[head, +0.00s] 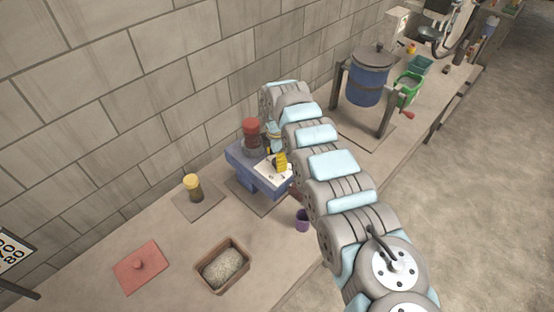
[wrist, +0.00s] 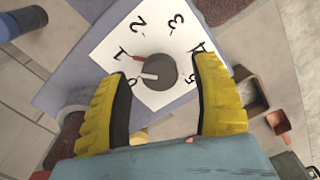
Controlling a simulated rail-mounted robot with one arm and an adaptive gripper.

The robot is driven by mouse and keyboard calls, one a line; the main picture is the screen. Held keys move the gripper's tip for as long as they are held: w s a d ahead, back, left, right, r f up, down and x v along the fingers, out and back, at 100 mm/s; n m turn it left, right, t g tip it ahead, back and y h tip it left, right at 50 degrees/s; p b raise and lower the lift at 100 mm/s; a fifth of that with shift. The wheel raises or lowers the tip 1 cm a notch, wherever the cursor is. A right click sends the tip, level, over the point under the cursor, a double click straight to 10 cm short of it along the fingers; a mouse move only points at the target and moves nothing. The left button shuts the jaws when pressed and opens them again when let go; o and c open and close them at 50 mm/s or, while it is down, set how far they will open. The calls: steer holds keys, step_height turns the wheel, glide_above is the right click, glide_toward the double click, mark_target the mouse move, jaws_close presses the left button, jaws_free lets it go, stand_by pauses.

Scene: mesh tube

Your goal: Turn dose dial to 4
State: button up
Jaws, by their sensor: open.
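The dose dial (wrist: 160,70) is a dark grey round knob on a white plate (wrist: 150,30) marked 0 to 5. Its pale pointer mark points left in the wrist view, between the 0 and the 1. The plate also shows on top of the blue-grey dosing machine (head: 243,162) in the head view, where my gripper hides the dial. My gripper (wrist: 164,62) is open, with one yellow finger left of the dial and the other right of it. A gap shows between the dial and the right finger; the left finger's tip is close to the dial. My gripper (head: 275,159) is over the plate in the head view.
A red container (head: 251,130) stands on the machine behind the plate. A purple cup (head: 302,220), a tray of grain (head: 225,265), a red lid (head: 140,265) and a yellow-topped jar (head: 193,187) are on the bench. A blue drum (head: 369,82) stands behind my arm. The block wall is close behind.

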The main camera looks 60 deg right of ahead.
steer(key=shift+f, duration=0.45)
jaws_close()
